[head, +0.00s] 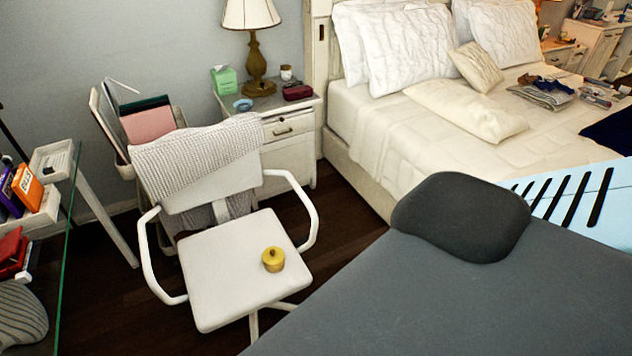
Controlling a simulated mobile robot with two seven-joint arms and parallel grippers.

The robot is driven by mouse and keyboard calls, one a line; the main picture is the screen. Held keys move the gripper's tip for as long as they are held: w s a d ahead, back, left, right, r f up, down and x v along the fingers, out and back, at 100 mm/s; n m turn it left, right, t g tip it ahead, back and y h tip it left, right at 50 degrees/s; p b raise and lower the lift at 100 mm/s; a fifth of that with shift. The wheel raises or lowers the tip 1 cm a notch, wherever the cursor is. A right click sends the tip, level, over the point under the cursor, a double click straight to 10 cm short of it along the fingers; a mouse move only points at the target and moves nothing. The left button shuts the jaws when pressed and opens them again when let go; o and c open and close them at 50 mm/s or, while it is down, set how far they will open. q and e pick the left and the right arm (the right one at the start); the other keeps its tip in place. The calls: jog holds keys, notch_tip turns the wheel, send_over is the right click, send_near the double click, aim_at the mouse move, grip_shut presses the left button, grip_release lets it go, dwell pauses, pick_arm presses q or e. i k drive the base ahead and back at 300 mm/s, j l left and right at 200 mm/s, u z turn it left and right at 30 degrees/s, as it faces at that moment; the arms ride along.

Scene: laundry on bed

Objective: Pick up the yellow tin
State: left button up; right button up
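A small round yellow tin (273,260) with a knobbed lid stands upright on the seat of a white chair (225,285), near the seat's right side. The chair has white armrests and a grey knitted blanket (195,155) over its backrest. Neither of my grippers shows in the head view. Nothing covers the tin.
A large dark grey padded surface (430,300) fills the lower right, close to the chair. A glass-edged desk (65,240) stands at the left. A nightstand (290,130) with a lamp (255,50) and a bed (385,160) stand behind. Dark floor shows between chair and bed.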

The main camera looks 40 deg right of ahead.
aim_at(278, 267)
jog(key=i+j+z, duration=0.1)
jog(key=z, duration=1.15)
jog(key=i+j, duration=0.05)
